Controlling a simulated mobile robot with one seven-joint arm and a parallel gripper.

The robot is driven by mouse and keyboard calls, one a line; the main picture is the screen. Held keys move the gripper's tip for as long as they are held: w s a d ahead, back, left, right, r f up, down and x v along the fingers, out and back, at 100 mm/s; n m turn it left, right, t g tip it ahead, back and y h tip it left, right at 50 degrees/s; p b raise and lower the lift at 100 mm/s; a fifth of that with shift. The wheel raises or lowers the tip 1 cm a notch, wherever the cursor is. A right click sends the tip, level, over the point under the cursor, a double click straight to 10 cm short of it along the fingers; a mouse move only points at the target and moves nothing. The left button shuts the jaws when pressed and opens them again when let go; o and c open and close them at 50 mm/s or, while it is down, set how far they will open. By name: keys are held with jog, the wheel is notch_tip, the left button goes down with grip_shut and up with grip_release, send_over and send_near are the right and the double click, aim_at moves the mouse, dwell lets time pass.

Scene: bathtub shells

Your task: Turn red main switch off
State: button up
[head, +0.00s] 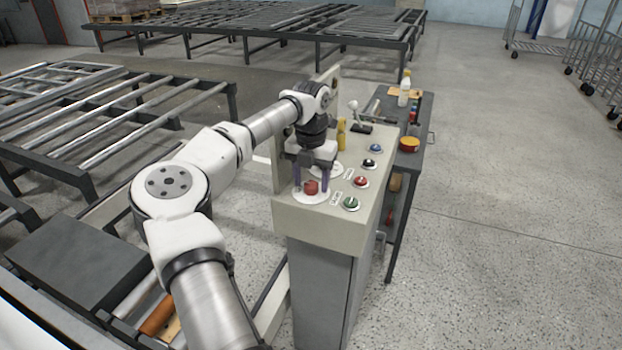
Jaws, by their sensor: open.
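The red main switch (311,187) is a red knob on a round white plate, at the near left of the top of a beige control box (325,228). My gripper (311,188) points down over the switch. Its two dark purple fingers are apart, one to the left and one to the right of the red knob. The fingertips are close to the plate; I cannot tell whether they touch the knob. Part of the plate behind the knob is hidden by my gripper.
Green (351,203), red (361,182), black (369,163) and blue (376,148) buttons line the box's right side. A dark table (425,112) with a bottle (404,90) and small items stands behind. Roller conveyors (110,110) fill the left.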

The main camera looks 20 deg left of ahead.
aim_at(311, 183)
notch_tip(311, 183, up, 14)
jog(key=b, duration=0.2)
dwell(0.4)
jog(key=shift+f, duration=0.1)
